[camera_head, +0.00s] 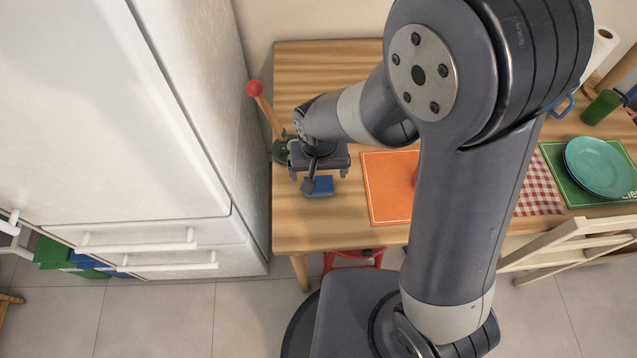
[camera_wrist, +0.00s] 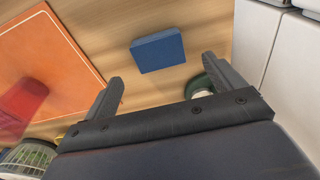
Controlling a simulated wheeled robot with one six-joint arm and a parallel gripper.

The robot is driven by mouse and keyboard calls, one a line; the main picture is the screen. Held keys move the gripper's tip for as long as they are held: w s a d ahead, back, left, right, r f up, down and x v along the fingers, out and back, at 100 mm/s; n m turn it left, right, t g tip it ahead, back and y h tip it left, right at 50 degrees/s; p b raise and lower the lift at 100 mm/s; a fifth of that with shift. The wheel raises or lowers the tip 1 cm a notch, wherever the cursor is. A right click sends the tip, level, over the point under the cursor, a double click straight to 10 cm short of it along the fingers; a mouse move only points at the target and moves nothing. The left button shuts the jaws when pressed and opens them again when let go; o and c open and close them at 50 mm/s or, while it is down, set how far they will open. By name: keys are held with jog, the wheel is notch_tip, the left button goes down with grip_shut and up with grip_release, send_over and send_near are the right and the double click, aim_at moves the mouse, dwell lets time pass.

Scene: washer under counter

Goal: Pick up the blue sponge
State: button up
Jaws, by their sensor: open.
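The blue sponge (camera_head: 319,187) lies flat on the wooden table, near its left front part. My gripper (camera_head: 322,178) is above and just behind it in the head view, hiding part of its back edge. In the wrist view, the sponge (camera_wrist: 158,52) shows whole, beyond the fingertips and roughly centred between their lines. My gripper (camera_wrist: 163,75) is open with nothing between its two fingers. The sponge looks apart from both fingers.
An orange placemat (camera_head: 386,190) lies right of the sponge, with a red item (camera_wrist: 22,104) on it. A green-based holder with a red-tipped wooden handle (camera_head: 265,108) stands behind left. The white fridge (camera_head: 190,120) borders the table's left side. Bare wood surrounds the sponge.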

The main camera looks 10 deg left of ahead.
aim_at(319, 184)
notch_tip(319, 184, down, 3)
jog(key=shift+s+f, duration=0.1)
jog(key=shift+f, duration=0.8)
jog(key=shift+c, duration=0.6)
jog(key=c, duration=1)
notch_tip(319, 184, up, 10)
jog(key=o, duration=0.5)
jog(key=c, duration=0.4)
